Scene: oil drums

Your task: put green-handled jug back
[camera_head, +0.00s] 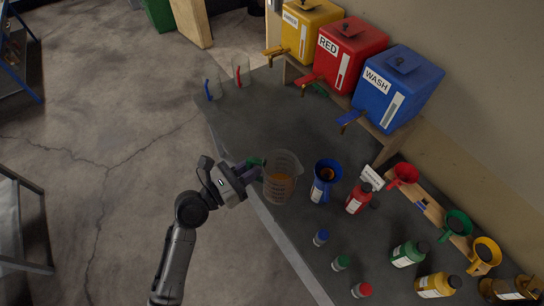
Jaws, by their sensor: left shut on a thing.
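The green-handled jug (281,186) is a clear, graduated jug with some orange liquid low inside. It is at the near left edge of the grey bench (246,122) and looks upright. My left gripper (251,172) comes in from the left and is shut on the jug's green handle, which is mostly hidden by the fingers. I cannot tell whether the jug's base touches the bench. A blue-handled jug (214,90) and a red-handled jug (241,72) stand side by side at the bench's far left end. My right gripper is not in view.
Yellow (311,32), red (351,53) and blue (399,88) drums with taps stand on a wooden stand along the back. A blue funnel (326,173) and red bottle (358,199) stand right of the jug. More bottles and funnels fill the right. The bench's far left middle is clear.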

